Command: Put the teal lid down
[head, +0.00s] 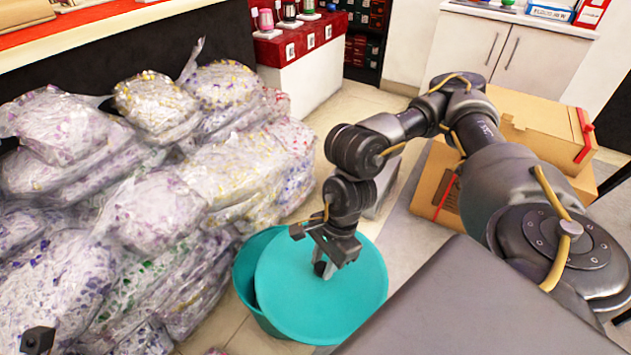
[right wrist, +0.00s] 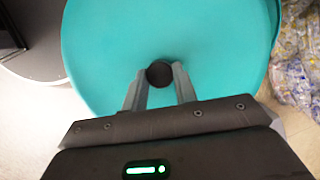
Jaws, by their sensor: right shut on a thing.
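The teal lid (head: 345,300) is a round flat disc with a small dark knob (right wrist: 159,73) at its middle. My right gripper (head: 325,268) is shut on the knob from above; the right wrist view shows its two fingers on either side of it. A teal tub (head: 247,262) shows under the lid's left side. The lid sits off to the right of the tub's rim. I cannot tell whether they touch. A small dark part at the lower left corner of the head view looks like my left gripper (head: 38,340); its fingers cannot be made out.
Clear bags of wrapped sweets (head: 150,210) are heaped on the left, close to the tub. Cardboard boxes (head: 440,190) stand behind my right arm. A red and white display stand (head: 305,60) and white cabinets (head: 500,45) are at the back. Some tiled floor (head: 350,110) is free between them.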

